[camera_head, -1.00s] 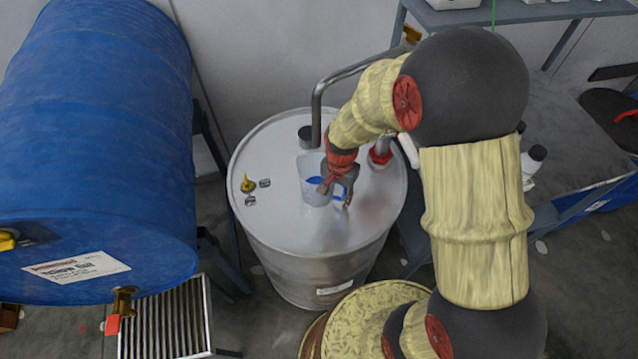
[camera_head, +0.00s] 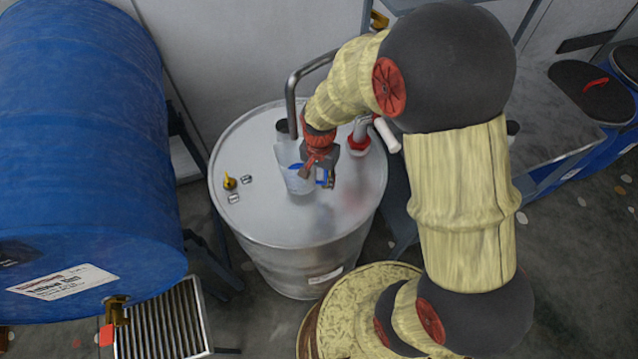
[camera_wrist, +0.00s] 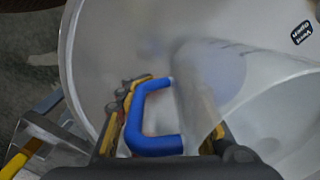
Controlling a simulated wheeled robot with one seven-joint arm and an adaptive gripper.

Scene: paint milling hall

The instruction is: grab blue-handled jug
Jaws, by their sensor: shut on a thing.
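The jug (camera_head: 289,178) is whitish and translucent, with a blue handle, over the top of the steel drum (camera_head: 340,215). It looks slightly tilted; I cannot tell whether its base touches the lid. My gripper (camera_head: 318,171) is at its right side, shut on the handle. In the wrist view the blue handle (camera_wrist: 153,145) is a C shape between my fingers, with the jug's cloudy wall (camera_wrist: 205,90) to its right. The fingers hide part of the handle and the contact points.
A bent grey pipe (camera_head: 291,100) rises from the lid behind the jug. A red-collared fitting with a white handle (camera_head: 385,135) stands to the right. A yellow valve (camera_head: 230,181) is on the lid's left. A large blue barrel (camera_head: 80,150) fills the left side.

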